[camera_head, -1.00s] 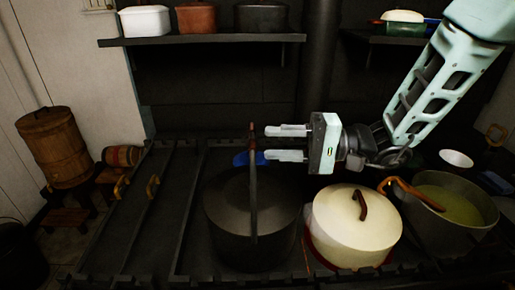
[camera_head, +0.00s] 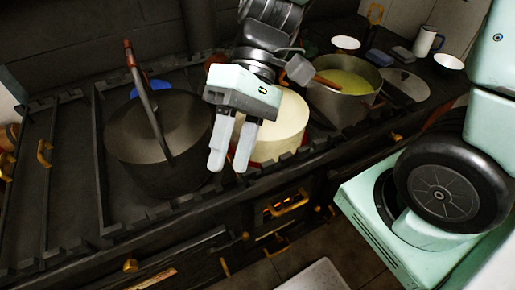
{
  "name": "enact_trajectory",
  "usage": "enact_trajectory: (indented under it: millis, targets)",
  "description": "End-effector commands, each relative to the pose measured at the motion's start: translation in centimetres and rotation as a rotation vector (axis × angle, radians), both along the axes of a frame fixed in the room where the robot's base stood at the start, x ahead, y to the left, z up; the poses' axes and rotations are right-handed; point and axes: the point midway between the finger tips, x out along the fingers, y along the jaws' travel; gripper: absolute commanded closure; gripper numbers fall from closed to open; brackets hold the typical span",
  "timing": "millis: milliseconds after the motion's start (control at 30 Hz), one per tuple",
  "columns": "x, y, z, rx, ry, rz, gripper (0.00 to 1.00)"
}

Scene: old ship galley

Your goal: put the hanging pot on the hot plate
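I take the stove top as the hot plate; no separate plate can be made out under the pot. My gripper (camera_head: 230,163) is open and empty, fingers pointing down, to the right of the pot and in front of a cream pot. It is apart from the dark pot's handle.
The cream pot (camera_head: 285,128) stands right of the dark pot, partly hidden by my gripper. A grey pot of yellowish soup (camera_head: 348,86) stands farther right. A blue object (camera_head: 150,87) lies behind the dark pot. Brass handles (camera_head: 44,153) and a front rail edge the stove.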

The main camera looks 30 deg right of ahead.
Motion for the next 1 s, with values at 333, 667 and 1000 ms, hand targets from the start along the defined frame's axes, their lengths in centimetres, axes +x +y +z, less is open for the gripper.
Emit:
enact_trajectory:
  millis: [333,667,1000]
  targets:
    - [-2.0,-3.6,-2.3,-0.467,-0.565,0.285,0.63]
    - [-1.5,-3.5,-2.1,-0.487,-0.657,0.302,0.63]
    - [-1.5,-3.5,-2.1,-0.487,-0.654,0.302,0.63]
